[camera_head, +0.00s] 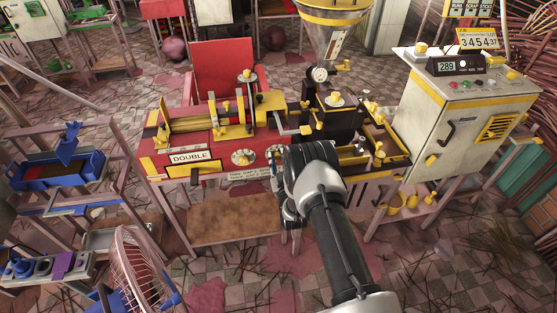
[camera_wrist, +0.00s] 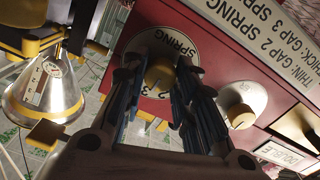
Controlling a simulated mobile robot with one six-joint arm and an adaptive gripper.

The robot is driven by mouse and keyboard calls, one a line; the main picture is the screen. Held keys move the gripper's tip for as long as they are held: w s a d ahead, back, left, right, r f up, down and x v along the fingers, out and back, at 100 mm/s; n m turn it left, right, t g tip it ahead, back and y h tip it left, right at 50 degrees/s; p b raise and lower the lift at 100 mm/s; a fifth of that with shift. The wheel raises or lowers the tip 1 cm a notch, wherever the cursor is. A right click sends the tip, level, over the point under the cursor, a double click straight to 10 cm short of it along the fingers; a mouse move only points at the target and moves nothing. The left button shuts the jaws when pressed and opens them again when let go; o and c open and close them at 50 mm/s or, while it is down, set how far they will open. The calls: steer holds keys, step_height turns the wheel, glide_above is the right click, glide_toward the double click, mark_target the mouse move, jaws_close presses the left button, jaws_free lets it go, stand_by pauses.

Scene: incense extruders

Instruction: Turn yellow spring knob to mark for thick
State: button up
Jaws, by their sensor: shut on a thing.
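In the wrist view, the yellow spring knob (camera_wrist: 160,74) sits in the middle of a round white dial (camera_wrist: 178,40) marked SPRING on the red machine front. The figures 2 and 3 show at the dial's lower edge. My gripper (camera_wrist: 158,84) has its two dark fingers on either side of the knob, closed on it. The fingers cover parts of the dial, so I cannot tell exactly which mark the knob points at. In the head view, my gripper (camera_head: 281,178) is at the machine's front and hides most of this dial.
A second white dial with a yellow knob (camera_wrist: 240,116) is beside it. A plate (camera_wrist: 262,45) reads THIN: GAP 2 SPRING and THICK: GAP 3 SPRING, cut off at the edge. A DOUBLE sign (camera_head: 192,157) is to the left. A control cabinet (camera_head: 460,110) stands at right.

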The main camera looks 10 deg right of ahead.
steer(key=shift+m, duration=3.4)
steer(key=o, duration=1)
steer(key=shift+o, duration=0.2)
steer(key=s, duration=1.2)
